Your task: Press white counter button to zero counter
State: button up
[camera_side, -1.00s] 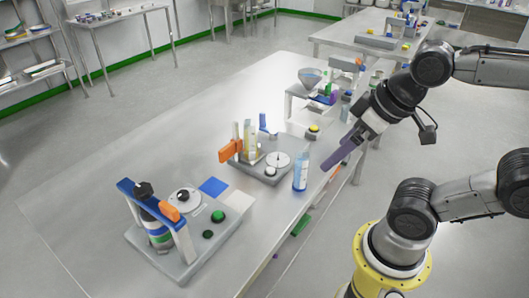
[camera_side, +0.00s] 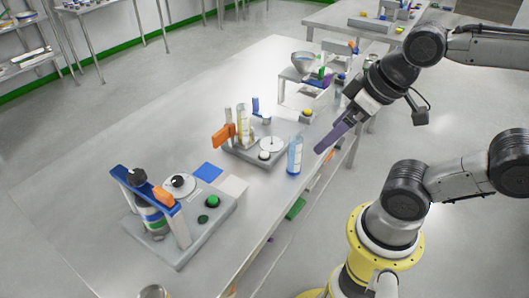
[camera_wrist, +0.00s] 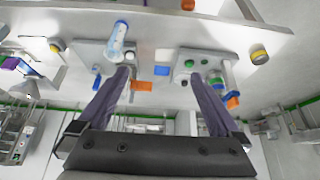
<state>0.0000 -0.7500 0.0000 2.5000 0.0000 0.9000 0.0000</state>
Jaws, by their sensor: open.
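A small white round button (camera_side: 264,155) sits at the front of a grey base plate (camera_side: 238,157), beside a white disc (camera_side: 271,143). I cannot read any counter. My gripper (camera_side: 319,149) has long purple fingers and is above the table's right edge, to the right of the button, with a clear blue-labelled bottle (camera_side: 295,153) between them in the picture. In the wrist view the fingers of my gripper (camera_wrist: 155,78) are spread apart with nothing held.
Orange clamp parts and a yellow cylinder (camera_side: 242,127) stand on the same plate. A second grey station (camera_side: 178,250) with a green button (camera_side: 213,200) and blue frame stands at the front left. A yellow button (camera_side: 307,113) and a funnel stand (camera_side: 306,61) are farther back. The table's left side is clear.

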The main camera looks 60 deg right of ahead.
grip_shut()
dwell(0.5)
dwell(1.2)
